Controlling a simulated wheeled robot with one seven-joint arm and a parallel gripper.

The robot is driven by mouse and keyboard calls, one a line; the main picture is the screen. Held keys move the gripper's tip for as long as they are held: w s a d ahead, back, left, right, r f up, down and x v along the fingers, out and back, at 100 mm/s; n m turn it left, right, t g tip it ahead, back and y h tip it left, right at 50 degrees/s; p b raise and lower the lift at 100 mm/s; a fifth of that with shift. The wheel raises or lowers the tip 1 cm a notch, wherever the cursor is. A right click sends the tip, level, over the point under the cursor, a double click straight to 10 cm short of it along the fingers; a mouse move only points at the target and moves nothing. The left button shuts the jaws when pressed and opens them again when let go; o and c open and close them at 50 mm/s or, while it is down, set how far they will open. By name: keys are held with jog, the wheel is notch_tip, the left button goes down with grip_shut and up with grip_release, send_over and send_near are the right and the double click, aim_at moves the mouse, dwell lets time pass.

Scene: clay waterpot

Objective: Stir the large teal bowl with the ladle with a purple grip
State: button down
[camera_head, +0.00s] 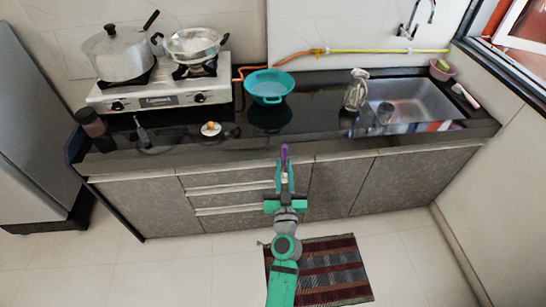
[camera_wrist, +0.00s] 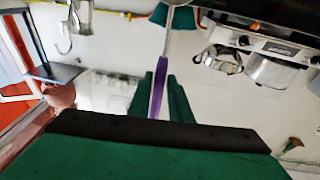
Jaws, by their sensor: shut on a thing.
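The large teal bowl (camera_head: 269,86) stands on the black counter, right of the stove; part of it shows at the top of the wrist view (camera_wrist: 182,14). My gripper (camera_head: 284,172) is in front of the counter's front edge, apart from the bowl. It is shut on the purple grip of the ladle (camera_head: 284,153). In the wrist view the purple grip (camera_wrist: 158,88) sits between the fingers, and a pale metal shaft runs up across the bowl's image.
A stove (camera_head: 165,92) with a lidded pot (camera_head: 118,55) and a metal pan (camera_head: 192,44) stands at left. Small items lie on the counter's front left. A striped mat (camera_head: 325,272) lies on the floor.

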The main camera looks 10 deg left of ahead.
jog(key=shift+s+d+f+m+h, duration=0.15)
jog(key=shift+d+f+m+h, duration=0.15)
jog(key=shift+f+h, duration=0.25)
jog(key=shift+s+d+f+m+h, duration=0.1)
jog(key=shift+d+f+m+h, duration=0.15)
jog(key=shift+f+h, duration=0.25)
jog(key=shift+s+d+f, duration=0.15)
jog(key=shift+d+f, duration=0.15)
jog(key=shift+f, duration=0.05)
jog(key=shift+s+d+f+m+h, duration=0.1)
jog(key=shift+d+f+m+h, duration=0.25)
jog(key=shift+h, duration=0.1)
jog(key=shift+s+f, duration=0.1)
jog(key=shift+f, duration=0.05)
